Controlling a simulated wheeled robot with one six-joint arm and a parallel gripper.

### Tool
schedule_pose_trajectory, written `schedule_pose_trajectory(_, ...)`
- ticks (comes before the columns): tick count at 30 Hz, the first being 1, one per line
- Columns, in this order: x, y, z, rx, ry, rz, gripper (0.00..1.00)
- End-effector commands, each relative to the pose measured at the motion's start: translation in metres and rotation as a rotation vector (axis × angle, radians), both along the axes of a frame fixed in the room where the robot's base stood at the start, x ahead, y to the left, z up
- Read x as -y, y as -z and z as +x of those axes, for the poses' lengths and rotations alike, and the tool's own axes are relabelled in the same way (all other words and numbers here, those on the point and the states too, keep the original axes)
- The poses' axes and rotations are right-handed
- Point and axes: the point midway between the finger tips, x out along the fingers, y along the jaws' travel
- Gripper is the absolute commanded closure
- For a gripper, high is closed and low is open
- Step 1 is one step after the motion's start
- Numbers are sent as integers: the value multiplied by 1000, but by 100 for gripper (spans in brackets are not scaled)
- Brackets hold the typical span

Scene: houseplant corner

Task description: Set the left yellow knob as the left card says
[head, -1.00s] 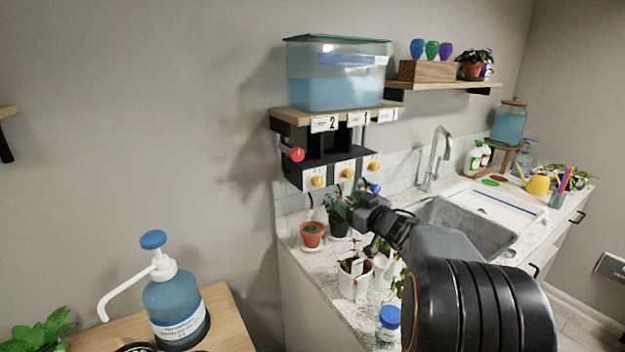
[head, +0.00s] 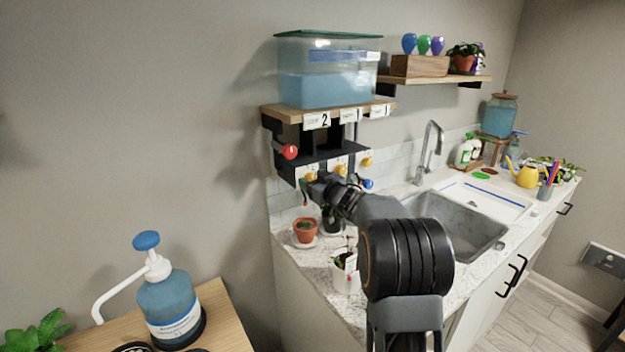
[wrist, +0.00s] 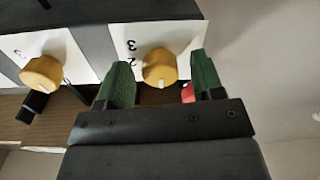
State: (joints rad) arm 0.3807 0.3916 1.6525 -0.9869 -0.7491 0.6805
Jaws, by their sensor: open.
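The left yellow knob (head: 310,175) is on the white front of the dispenser panel below the shelf. The left card (head: 317,121) on the shelf edge above it reads 2. My gripper (head: 309,187) is at this knob, partly covering it. In the wrist view, the left knob (wrist: 159,68) sits between the two green fingertips of my open gripper (wrist: 160,78), with a gap on each side. Its white mark is toward the picture's bottom. Upside-down digits 3 and 2 show beside it; other digits are hidden.
The middle yellow knob (wrist: 42,74) is close beside my gripper; the right yellow knob (head: 366,161) is farther along. A red knob (head: 290,152) sticks out at the panel's left. A terracotta pot (head: 305,231) and a white pot (head: 346,272) stand on the counter below.

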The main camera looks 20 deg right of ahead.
Motion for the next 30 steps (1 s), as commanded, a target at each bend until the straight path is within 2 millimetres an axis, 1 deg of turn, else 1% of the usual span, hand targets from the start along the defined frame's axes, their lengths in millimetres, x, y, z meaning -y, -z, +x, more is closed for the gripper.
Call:
schedule_pose_trajectory(3, -1, 0, 3, 0, 0, 0, 39)
schedule_pose_trajectory(11, -1, 0, 3, 0, 0, 0, 39)
schedule_pose_trajectory(26, 0, 0, 3, 0, 0, 0, 87)
schedule_pose_trajectory(27, 0, 0, 3, 0, 0, 0, 88)
schedule_pose_trajectory(30, 0, 0, 3, -1, 0, 4, 88)
